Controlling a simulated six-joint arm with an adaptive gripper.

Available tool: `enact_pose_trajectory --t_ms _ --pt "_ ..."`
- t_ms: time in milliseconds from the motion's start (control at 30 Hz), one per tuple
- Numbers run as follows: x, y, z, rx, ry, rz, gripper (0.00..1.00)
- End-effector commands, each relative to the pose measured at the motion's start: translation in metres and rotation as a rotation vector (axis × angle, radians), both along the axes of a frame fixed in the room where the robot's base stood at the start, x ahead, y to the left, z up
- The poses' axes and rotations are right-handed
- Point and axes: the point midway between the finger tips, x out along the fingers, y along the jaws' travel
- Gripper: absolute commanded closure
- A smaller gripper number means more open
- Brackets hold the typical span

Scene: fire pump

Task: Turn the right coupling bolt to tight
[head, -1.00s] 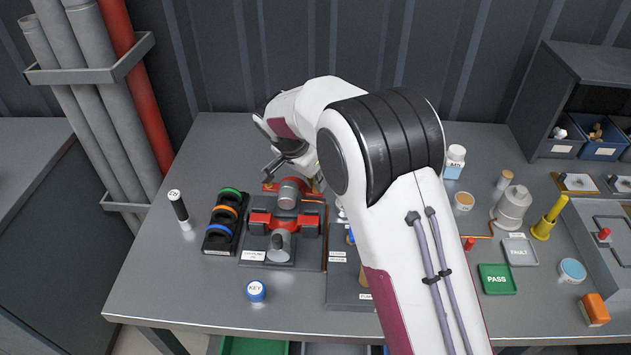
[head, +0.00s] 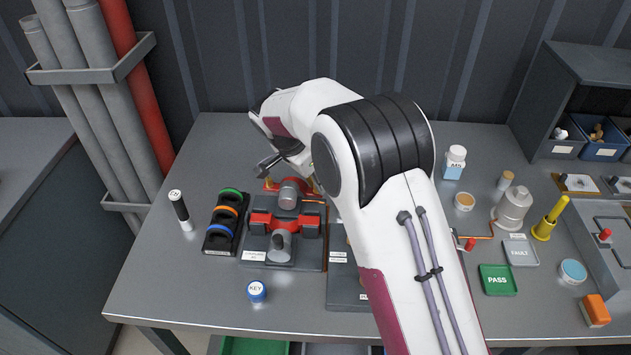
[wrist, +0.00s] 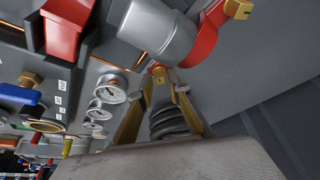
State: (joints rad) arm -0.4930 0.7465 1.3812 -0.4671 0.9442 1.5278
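The coupling, a grey cylinder (head: 289,194) with red clamp parts, stands on the dark fixture (head: 255,257) in the head view. In the wrist view its grey body (wrist: 160,28) and red clamp (wrist: 203,45) are close. One brass bolt (wrist: 159,72) sits at the clamp's lower edge, just ahead of my fingertips. A second brass bolt (wrist: 238,9) is on the upper right. My gripper (wrist: 160,83) has its two yellowish fingers apart, one either side of the nearer bolt; contact is unclear. In the head view my gripper (head: 267,164) is behind the coupling, its fingertips partly hidden.
My arm covers the bench middle.

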Motion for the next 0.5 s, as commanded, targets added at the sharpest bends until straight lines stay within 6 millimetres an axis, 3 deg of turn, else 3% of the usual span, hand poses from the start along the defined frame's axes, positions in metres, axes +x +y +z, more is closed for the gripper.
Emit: enact_pose_trajectory --t_ms 500 --pt "-0.0004 -0.0006 0.0004 0.000 0.000 0.064 0.83"
